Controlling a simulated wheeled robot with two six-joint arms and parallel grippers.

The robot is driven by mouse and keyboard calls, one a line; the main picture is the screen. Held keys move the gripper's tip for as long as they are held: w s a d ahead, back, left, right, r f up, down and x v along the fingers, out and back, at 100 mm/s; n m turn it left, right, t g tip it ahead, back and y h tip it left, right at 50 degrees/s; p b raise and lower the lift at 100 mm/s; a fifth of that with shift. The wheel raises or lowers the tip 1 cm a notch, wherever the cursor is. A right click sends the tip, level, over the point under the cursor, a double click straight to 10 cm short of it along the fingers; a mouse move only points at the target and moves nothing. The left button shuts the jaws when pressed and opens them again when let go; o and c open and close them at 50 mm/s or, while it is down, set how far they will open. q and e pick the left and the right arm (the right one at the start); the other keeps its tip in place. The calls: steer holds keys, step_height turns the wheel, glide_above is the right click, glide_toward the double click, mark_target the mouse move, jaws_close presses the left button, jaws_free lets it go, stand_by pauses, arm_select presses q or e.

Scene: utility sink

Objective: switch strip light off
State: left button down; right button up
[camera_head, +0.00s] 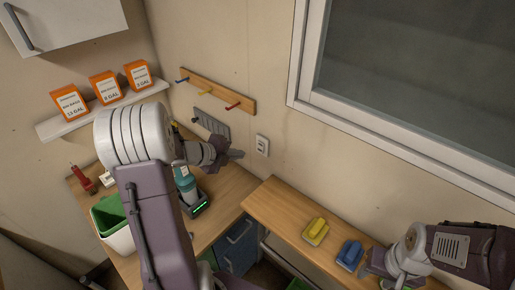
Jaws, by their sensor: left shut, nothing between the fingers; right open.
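A small white wall switch plate (262,145) is on the beige wall, right of the hook rail. Its rocker position is too small to tell. My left gripper (240,154) is shut and empty, with its tips just left of and slightly below the plate. A small gap seems to separate them, though I cannot tell the depth. No strip light is visible in the head view.
A hook rail (216,91) and a grey rack (211,124) are on the wall. A window (415,70) is at upper right.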

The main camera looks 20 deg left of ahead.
arm_select(q)
steer(key=w+a+f, duration=0.1)
steer(key=f, duration=0.1)
steer(key=n, duration=0.1)
glide_toward(260, 150)
step_height(260, 150, down, 3)
steer(key=shift+y, duration=0.4)
steer(key=w, duration=0.1)
steer(key=w+d+p, duration=0.1)
steer(key=w, duration=0.1)
steer(key=w+d, duration=0.1)
steer(key=shift+w+d+f+p, duration=0.1)
steer(key=shift+w+f+p, duration=0.2)
steer(key=shift+w, duration=0.1)
arm_select(e)
steer(key=shift+w+d+r, duration=0.35)
steer(key=shift+w+r, duration=0.1)
steer(key=shift+w, duration=0.1)
arm_select(q)
steer(key=shift+s, duration=0.1)
arm_select(e)
steer(key=shift+s, duration=0.1)
